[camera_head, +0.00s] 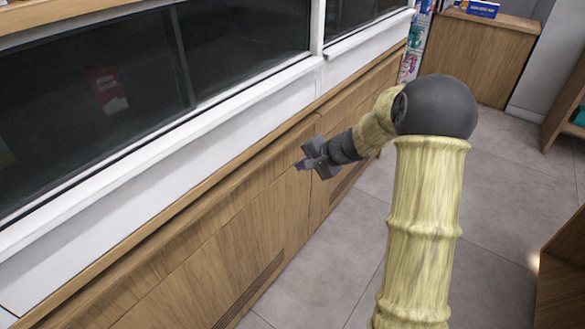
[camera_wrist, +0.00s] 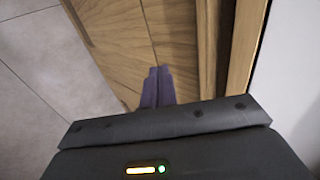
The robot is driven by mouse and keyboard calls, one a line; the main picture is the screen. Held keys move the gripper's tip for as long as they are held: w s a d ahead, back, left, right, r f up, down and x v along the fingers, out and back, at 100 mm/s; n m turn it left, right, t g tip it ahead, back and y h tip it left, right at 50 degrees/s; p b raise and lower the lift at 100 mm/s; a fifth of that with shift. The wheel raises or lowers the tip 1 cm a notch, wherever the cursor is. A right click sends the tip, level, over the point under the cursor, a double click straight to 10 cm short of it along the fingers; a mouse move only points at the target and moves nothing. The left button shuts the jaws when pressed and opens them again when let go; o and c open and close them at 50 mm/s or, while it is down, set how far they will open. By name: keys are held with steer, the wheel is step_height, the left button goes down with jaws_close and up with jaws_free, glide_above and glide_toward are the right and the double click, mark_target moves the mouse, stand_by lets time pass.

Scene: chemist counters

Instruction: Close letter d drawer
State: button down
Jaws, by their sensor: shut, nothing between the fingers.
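A row of wooden fronts runs below the window, with a near front (camera_head: 205,258) and a far front (camera_head: 343,143). No letter d label is legible, and I cannot tell which front is the letter d drawer or whether one stands open. My gripper (camera_head: 301,164) is shut and empty, close to the upper part of the fronts near a vertical seam. In the wrist view my gripper (camera_wrist: 160,72) has its fingers together, pointing at the wooden front (camera_wrist: 115,40) beside a seam. Whether the fingertips touch the wood is unclear.
A white window frame (camera_head: 225,117) with dark glass (camera_head: 75,110) rises above the fronts. Grey tiled floor (camera_head: 505,165) is open to the right. A wooden counter (camera_head: 480,55) stands at the far end, and another wooden unit (camera_head: 565,275) at the right edge.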

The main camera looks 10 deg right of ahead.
steer(key=v, duration=0.3)
steer(key=shift+s+d+r, duration=0.1)
steer(key=shift+r, duration=0.1)
steer(key=s+f+n+g+h, duration=0.1)
steer(key=s+n+g+h, duration=0.3)
steer(key=s, duration=0.9)
steer(key=s+f+n+h, duration=0.1)
steer(key=s+n+h, duration=0.3)
steer(key=s, duration=1)
step_height(320, 180, up, 23)
steer(key=n+y+p, duration=0.1)
steer(key=p, duration=2.2)
steer(key=shift+w+a, duration=0.3)
steer(key=shift+a, duration=0.1)
